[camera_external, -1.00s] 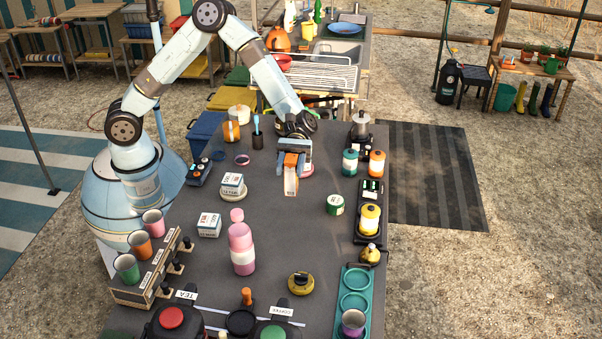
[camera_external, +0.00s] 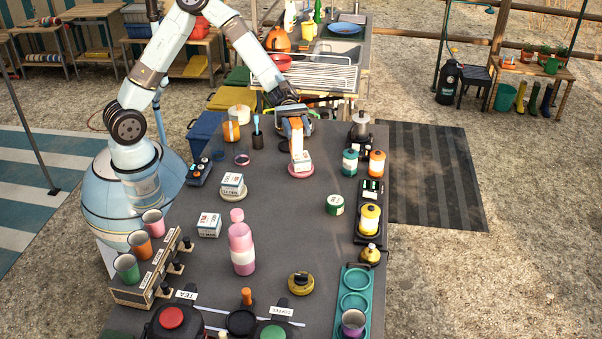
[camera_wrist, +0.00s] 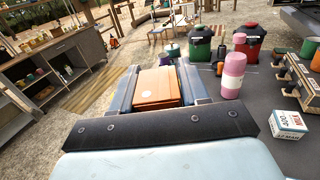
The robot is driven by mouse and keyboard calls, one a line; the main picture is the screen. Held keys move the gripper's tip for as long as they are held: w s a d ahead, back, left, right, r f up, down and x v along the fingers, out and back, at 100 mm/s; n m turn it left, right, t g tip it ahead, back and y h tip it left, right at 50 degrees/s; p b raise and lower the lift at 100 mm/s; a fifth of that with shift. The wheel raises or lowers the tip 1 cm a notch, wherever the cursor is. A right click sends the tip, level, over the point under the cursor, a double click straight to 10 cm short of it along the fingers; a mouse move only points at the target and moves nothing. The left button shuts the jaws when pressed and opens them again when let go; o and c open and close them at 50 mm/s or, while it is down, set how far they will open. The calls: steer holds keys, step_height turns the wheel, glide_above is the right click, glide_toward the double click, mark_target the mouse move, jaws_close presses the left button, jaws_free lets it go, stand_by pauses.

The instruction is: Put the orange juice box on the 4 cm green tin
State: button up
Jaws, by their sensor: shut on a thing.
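My gripper (camera_external: 296,133) is shut on the orange juice box (camera_external: 297,146) above the far middle of the grey counter. In the wrist view the orange juice box (camera_wrist: 157,88) fills the space between my two fingers. The green tin (camera_external: 335,204), short and round with a pale label, stands on the counter to the right and nearer the outside camera, apart from my gripper. I cannot make out the tin in the wrist view. A small white carton (camera_external: 302,161) shows on a pink disc (camera_external: 301,172) just below the orange box; I cannot tell whether they touch.
A pink bottle (camera_external: 241,247) stands mid-counter, with a yellow-black round item (camera_external: 301,284) nearer. White cartons (camera_external: 209,225) stand left. Counter around the green tin's left is clear.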

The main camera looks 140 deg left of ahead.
steer(key=w+a+f, duration=0.3)
steer(key=w+f, duration=0.3)
steer(key=w+a+f, duration=0.3)
steer(key=w+f, duration=0.3)
steer(key=f, duration=0.1)
steer(key=shift+a, duration=0.3)
steer(key=o, duration=1.2)
steer(key=v, duration=1.2)
